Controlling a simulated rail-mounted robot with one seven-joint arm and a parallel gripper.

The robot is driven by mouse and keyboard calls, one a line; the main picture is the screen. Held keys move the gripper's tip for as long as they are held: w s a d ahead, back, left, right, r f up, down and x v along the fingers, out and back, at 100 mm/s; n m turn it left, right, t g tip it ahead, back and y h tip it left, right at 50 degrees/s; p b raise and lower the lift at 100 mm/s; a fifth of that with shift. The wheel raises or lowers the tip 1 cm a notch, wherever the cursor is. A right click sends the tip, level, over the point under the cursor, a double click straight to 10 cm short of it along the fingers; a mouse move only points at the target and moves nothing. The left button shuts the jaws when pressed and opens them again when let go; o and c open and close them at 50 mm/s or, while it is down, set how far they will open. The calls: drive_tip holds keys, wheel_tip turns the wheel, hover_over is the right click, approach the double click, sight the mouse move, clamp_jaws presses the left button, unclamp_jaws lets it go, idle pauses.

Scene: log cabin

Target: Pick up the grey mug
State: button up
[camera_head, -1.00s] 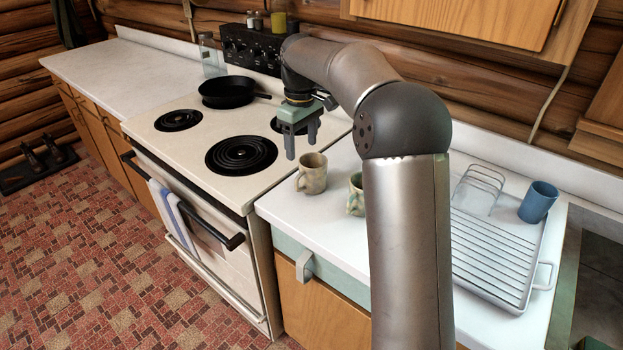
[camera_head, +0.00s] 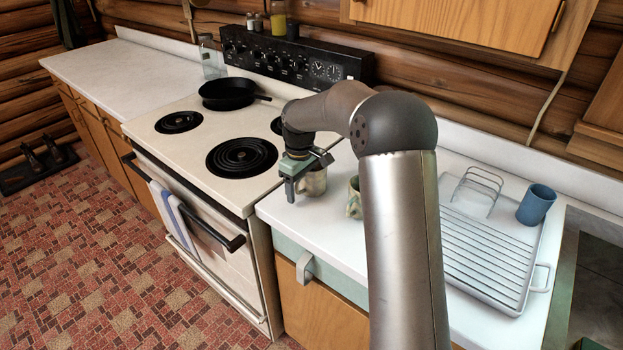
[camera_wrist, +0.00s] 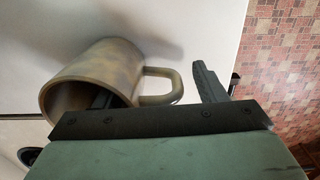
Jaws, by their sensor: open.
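The mug (camera_head: 315,182), mottled grey-beige, stands upright on the white counter beside the stove. In the wrist view the mug (camera_wrist: 108,68) shows its open mouth at the left and its handle towards the right. My gripper (camera_head: 301,184) is open, pointing down at the mug. In the wrist view one finger of my gripper (camera_wrist: 150,86) appears to reach into the mug's mouth and the other is outside, beyond the handle. The handle lies between the fingers. I cannot tell whether either finger touches the mug.
A greenish mug (camera_head: 354,198) stands close on the right, partly hidden by my arm. A dish rack (camera_head: 487,255) and a blue cup (camera_head: 537,204) are farther right. The stove (camera_head: 192,138) with a black pan (camera_head: 228,93) is on the left.

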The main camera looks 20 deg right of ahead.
drive_tip(key=c, duration=1.4)
drive_tip(key=shift+r, duration=0.25)
